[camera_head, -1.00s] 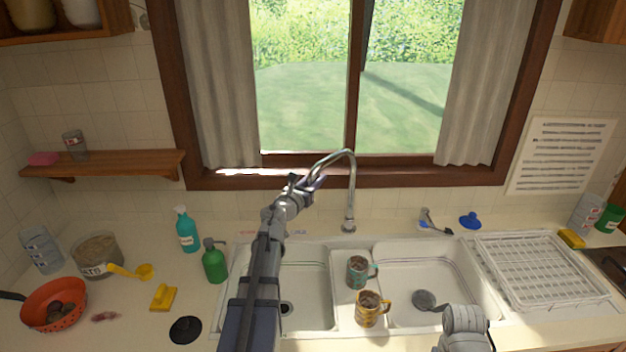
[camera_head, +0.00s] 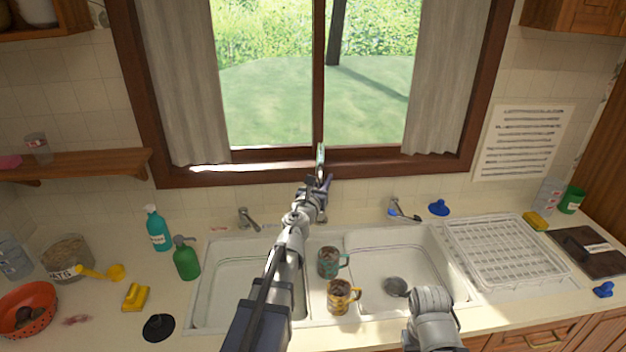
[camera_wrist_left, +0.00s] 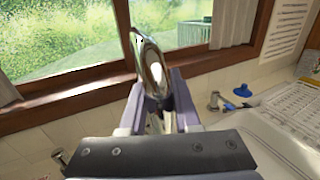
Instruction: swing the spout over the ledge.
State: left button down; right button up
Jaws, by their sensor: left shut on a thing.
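The chrome spout (camera_head: 320,158) stands behind the sink and shows nearly edge-on, its arch turned toward me. In the left wrist view the spout (camera_wrist_left: 153,65) is a shiny curved tube between the two fingers. My left gripper (camera_head: 318,184) is shut on it, and hides its lower part and base in the head view. The white ledge (camera_head: 316,295) between the two basins runs toward me in front of the spout; my left arm covers part of its left side. The spout's tip over it is hard to make out. My right gripper is out of view.
Tap handles (camera_head: 248,218) (camera_head: 403,210) flank the spout. A dish rack (camera_head: 505,255) is at the right. A green soap bottle (camera_head: 186,262) stands left of the sink.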

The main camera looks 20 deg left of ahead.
pick_arm(q)
jog(key=shift+w+d, duration=0.35)
jog(key=shift+d, duration=0.5)
jog(key=c, duration=0.6)
grip_release()
jog(key=shift+s, duration=0.1)
jog(key=s, duration=0.7)
jog(key=shift+s+d, duration=0.25)
jog(key=shift+s, duration=0.05)
